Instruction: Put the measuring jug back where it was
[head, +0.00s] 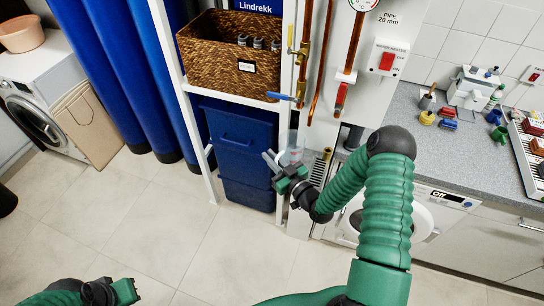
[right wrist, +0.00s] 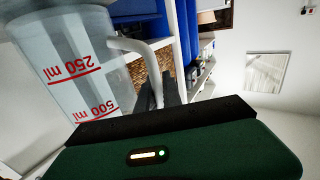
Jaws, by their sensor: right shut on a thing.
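The measuring jug (head: 293,146) is clear, with red marks. It shows in the head view in front of the pipe panel, partly hidden by my gripper. In the right wrist view the jug (right wrist: 62,62) is large at the left, with red "250 ml" and "500 ml" lines and a pale handle. My right gripper (head: 275,166) is shut on the jug, at the handle side. Its dark finger shows beside the handle in the right wrist view. My left gripper (head: 122,292) is low at the left, away from the jug; its jaws are unclear.
A white shelf rack holds a wicker basket (head: 228,55); a blue bin (head: 240,140) stands below it. Copper pipes (head: 352,45) with valves run down the panel. A grey worktop (head: 410,115) with small items is at the right. The tiled floor (head: 190,230) is clear.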

